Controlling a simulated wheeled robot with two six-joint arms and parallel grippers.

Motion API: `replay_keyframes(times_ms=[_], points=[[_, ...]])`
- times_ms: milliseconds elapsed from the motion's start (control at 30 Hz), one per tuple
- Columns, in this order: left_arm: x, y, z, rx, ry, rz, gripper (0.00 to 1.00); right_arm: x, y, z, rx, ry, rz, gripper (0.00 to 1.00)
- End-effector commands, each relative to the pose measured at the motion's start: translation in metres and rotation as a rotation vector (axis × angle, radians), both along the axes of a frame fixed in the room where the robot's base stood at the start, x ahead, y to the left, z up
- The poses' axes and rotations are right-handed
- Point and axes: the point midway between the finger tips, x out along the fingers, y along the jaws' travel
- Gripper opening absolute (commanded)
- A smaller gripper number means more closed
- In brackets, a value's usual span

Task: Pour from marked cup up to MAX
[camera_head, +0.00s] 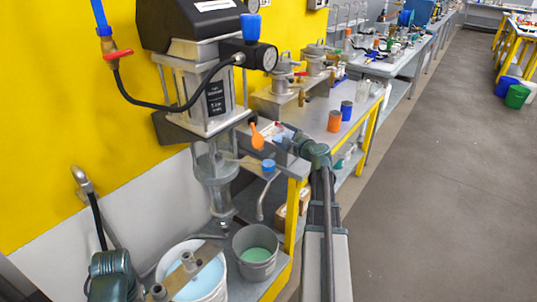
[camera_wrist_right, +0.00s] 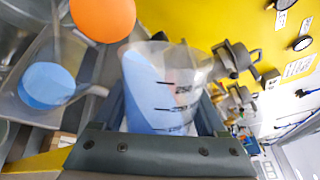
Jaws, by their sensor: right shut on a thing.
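My right gripper (camera_head: 279,140) is held out beside the agitator machine, above the grey bench. In the right wrist view its two fingers (camera_wrist_right: 165,108) are shut on a clear marked cup (camera_wrist_right: 168,92). The cup has dark graduation lines and looks tilted in that view; blue shows inside or through its wall. I cannot read a MAX mark. In the head view the cup is mostly hidden by the gripper. A clear vessel with a blue round surface (camera_wrist_right: 47,85) and an orange round thing (camera_wrist_right: 103,18) show close by in the wrist view.
The agitator machine (camera_head: 205,90) stands against the yellow wall. Below it are a white bucket (camera_head: 218,287) with pale blue liquid and a grey bucket (camera_head: 254,263) with green liquid. Orange (camera_head: 334,121) and blue (camera_head: 346,111) cups stand on the bench.

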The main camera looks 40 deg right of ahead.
Motion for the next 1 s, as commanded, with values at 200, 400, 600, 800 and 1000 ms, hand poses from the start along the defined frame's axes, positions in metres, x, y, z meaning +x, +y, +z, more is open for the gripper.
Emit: replay_keyframes(times_ms=[200, 400, 600, 800, 1000], points=[[0.0, 0.0, -0.0003, 0.0, 0.0, 0.0, 0.5, 0.0, -0.0001, -0.0006, -0.012, 0.003, 0.0, 0.09], [0.0, 0.0, -0.0005, 0.0, 0.0, 0.0, 0.5, 0.0, -0.0002, -0.0012, -0.024, 0.006, 0.0, 0.09], [0.0, 0.0, -0.001, 0.0, 0.0, 0.0, 0.5, -0.0001, -0.0003, -0.002, -0.036, 0.009, 0.0, 0.09], [0.0, -0.0001, -0.0027, 0.0, 0.0, 0.0, 0.5, 0.0, -0.0004, -0.0041, -0.048, 0.012, 0.0, 0.09], [0.0, 0.0, -0.0044, 0.0, 0.0, 0.0, 0.5, 0.0, -0.0004, -0.0061, -0.06, 0.015, 0.0, 0.09]])
